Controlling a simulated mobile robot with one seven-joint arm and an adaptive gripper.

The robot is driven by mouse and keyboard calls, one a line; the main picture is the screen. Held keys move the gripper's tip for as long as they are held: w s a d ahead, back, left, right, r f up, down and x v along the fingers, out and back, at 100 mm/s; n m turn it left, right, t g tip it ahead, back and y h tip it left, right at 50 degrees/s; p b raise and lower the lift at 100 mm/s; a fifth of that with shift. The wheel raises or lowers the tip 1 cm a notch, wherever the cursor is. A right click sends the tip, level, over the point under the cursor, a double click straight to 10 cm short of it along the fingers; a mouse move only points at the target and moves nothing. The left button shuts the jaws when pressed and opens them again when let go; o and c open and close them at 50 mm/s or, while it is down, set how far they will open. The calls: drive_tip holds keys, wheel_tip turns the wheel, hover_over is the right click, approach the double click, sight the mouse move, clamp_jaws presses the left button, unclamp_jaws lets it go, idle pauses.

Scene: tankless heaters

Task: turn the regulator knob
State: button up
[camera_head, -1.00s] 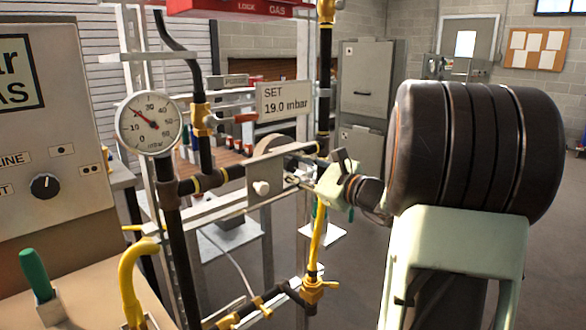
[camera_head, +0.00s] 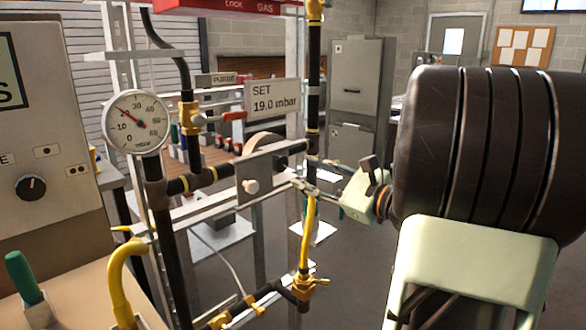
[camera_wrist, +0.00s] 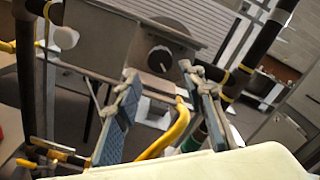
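The regulator (camera_head: 254,172) is a grey plate and box with a round body behind it, set in dark piping. A white knob (camera_head: 250,186) is on its front. A black knob with a white mark (camera_wrist: 160,58) faces my gripper in the wrist view; it looks like the dark end at the regulator's right in the head view (camera_head: 280,162). My gripper (camera_wrist: 159,74) is open and empty. Its fingertips sit either side of the black knob's outline in the wrist view, apparently short of it. In the head view, my gripper (camera_head: 306,172) is right of the regulator.
A pressure gauge (camera_head: 138,122) reads about 20 mbar. A sign (camera_head: 272,98) says SET 19.0 mbar. Dark vertical pipes (camera_head: 313,80) and a yellow pipe (camera_head: 307,235) stand close to my gripper. A panel with another black knob (camera_head: 30,187) is at the left.

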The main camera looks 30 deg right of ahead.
drive_tip(key=shift+v, duration=1.65)
